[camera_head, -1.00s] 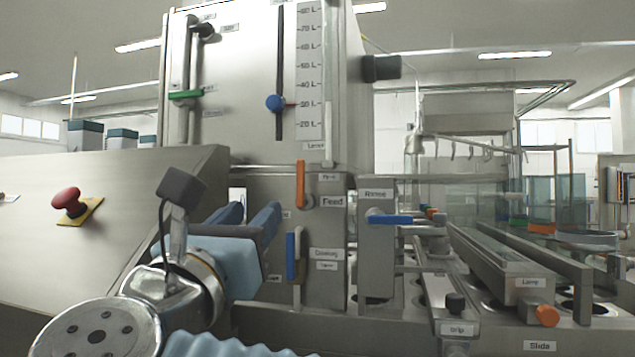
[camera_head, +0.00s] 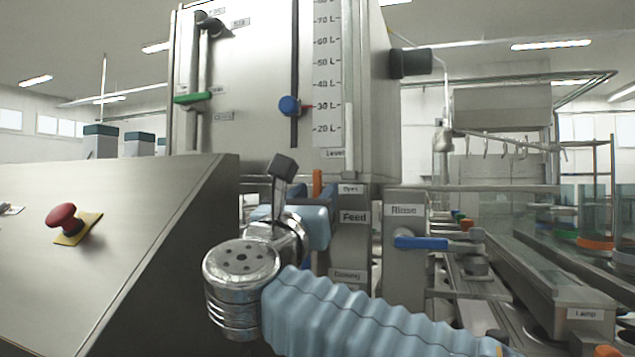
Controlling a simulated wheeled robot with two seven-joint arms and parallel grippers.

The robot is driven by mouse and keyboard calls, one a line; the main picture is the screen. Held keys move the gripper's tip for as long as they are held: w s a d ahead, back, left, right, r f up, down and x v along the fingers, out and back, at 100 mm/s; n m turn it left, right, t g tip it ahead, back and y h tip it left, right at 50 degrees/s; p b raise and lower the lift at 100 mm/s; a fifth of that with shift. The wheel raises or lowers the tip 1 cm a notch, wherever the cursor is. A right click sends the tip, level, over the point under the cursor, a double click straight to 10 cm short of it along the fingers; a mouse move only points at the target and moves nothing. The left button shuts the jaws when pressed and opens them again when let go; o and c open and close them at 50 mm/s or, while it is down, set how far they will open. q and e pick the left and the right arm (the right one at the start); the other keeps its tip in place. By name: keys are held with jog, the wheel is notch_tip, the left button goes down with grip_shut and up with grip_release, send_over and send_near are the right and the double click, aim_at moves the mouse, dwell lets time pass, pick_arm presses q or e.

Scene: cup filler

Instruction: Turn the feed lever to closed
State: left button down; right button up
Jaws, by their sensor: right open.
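The orange feed lever (camera_head: 317,182) is on the panel of the steel machine, to the left of the "Feed" label (camera_head: 354,217). Only its upper part shows; it stands upright, level with the "Open" label (camera_head: 350,189). My right gripper (camera_head: 308,222) is in front of the lever and covers its lower part. The gripper is open, with its fingers mostly hidden behind its light-blue body. I cannot tell whether it touches the lever. The "Closing" label (camera_head: 347,275) is below. My left gripper is not in view.
A blue-handled rinse lever (camera_head: 421,243) sticks out to the right of the feed panel. A sloped steel console (camera_head: 130,240) with a red button (camera_head: 62,218) is at the left. The tank (camera_head: 250,120) with a level scale stands above.

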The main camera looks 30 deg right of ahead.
jog(key=shift+x, duration=0.9)
jog(key=shift+c, duration=0.4)
grip_shut()
